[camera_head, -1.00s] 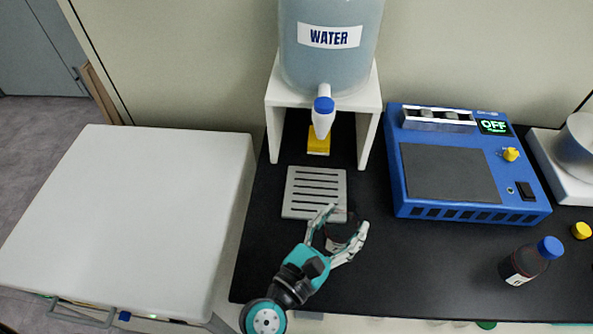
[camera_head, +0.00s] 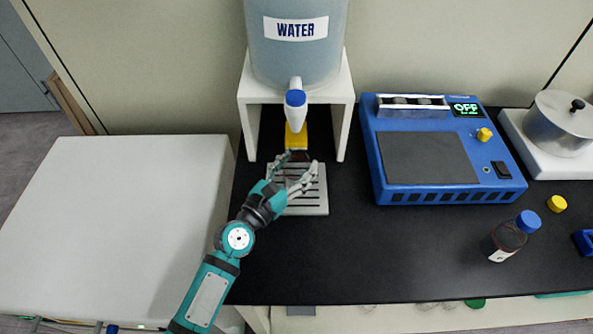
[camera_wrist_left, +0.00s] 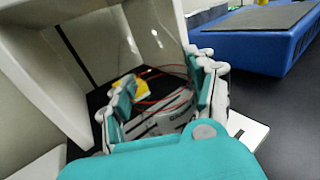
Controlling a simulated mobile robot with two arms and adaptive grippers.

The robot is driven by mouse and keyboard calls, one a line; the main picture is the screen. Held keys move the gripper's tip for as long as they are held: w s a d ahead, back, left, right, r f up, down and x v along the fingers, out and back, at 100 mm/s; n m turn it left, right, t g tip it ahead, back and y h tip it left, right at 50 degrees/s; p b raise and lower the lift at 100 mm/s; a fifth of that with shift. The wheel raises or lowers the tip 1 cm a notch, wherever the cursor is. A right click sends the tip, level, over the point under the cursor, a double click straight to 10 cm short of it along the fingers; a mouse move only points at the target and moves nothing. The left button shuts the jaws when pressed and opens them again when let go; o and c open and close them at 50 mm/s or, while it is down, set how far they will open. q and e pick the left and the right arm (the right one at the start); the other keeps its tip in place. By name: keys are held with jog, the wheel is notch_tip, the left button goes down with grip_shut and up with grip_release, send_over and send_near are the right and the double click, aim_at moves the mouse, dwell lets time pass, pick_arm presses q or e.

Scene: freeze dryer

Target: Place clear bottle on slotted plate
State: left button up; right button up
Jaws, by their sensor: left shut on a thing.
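My left gripper (camera_head: 298,164) reaches in from the lower left over the grey slotted plate (camera_head: 313,207). It is shut on the clear bottle (camera_wrist_left: 168,96), which shows in the left wrist view as a see-through body with reddish rims and a pale label. In the head view the bottle is mostly hidden by the fingers. It is above the rear part of the plate, in front of the yellow block under the water tap. I cannot tell whether its base touches the plate. A corner of the plate (camera_wrist_left: 250,131) shows in the left wrist view. My right gripper is not in view.
The water tank (camera_head: 295,55) stands on a white stand (camera_head: 342,115), its blue-topped tap (camera_head: 295,99) close behind my fingers. A blue device (camera_head: 440,150) reading OFF and a blue-capped dark bottle (camera_head: 506,240) are to the right.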

pick_arm(q)
jog(key=shift+w+f, duration=0.1)
jog(key=shift+f, duration=0.5)
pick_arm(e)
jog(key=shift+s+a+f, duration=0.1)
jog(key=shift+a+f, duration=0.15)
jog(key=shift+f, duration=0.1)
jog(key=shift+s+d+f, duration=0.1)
pick_arm(q)
jog(key=o, duration=0.7)
jog(key=shift+f, duration=0.15)
jog(key=o, duration=0.5)
jog(key=shift+c, duration=0.2)
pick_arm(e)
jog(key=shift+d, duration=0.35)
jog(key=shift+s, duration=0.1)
